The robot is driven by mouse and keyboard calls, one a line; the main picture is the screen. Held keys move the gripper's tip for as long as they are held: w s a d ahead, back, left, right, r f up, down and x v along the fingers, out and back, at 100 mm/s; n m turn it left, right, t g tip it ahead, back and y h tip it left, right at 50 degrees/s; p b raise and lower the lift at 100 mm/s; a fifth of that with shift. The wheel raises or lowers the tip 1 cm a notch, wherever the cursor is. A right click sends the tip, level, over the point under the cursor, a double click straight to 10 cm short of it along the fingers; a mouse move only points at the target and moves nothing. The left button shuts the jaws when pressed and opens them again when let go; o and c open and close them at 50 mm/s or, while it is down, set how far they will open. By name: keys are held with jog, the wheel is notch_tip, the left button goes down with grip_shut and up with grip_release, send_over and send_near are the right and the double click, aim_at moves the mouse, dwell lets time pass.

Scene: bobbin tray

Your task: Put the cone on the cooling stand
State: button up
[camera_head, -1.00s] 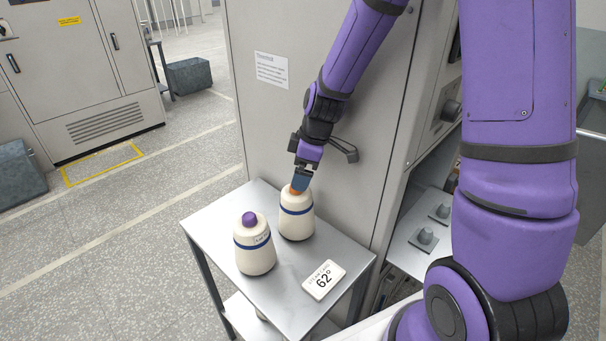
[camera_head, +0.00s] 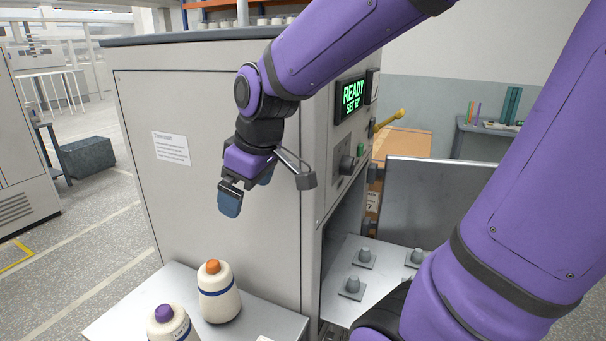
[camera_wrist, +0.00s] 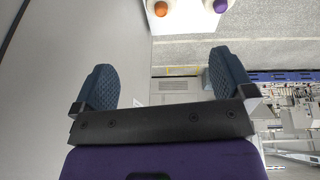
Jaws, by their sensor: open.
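A white cone with an orange tip and a blue band (camera_head: 218,294) stands upright on a grey metal side table (camera_head: 268,318), which looks like the cooling stand. A second white cone with a purple tip (camera_head: 168,326) stands beside it, cut off by the lower picture edge. My gripper (camera_head: 248,190) is open and empty, above and apart from the cones, in front of the cabinet's side. In the wrist view, the fingers (camera_wrist: 163,65) are spread with nothing between them; the orange tip (camera_wrist: 161,8) and purple tip (camera_wrist: 220,5) show at the top edge.
The grey cabinet (camera_head: 215,225) stands behind the table; its display (camera_head: 353,97) reads READY. Its opening shows a shelf with several empty pegs (camera_head: 352,286) and an upright metal panel (camera_head: 430,205). A white card (camera_head: 266,338) barely shows on the table.

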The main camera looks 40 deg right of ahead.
jog(key=s+d+r+m, duration=0.1)
jog(key=s+r+m, duration=0.1)
jog(key=s, duration=0.3)
jog(key=s+d+r+m+t, duration=0.1)
jog(key=s+r+m, duration=0.2)
jog(key=s, duration=0.3)
jog(key=shift+s+d+r+h, duration=0.3)
jog(key=shift+h, duration=0.1)
dwell(0.4)
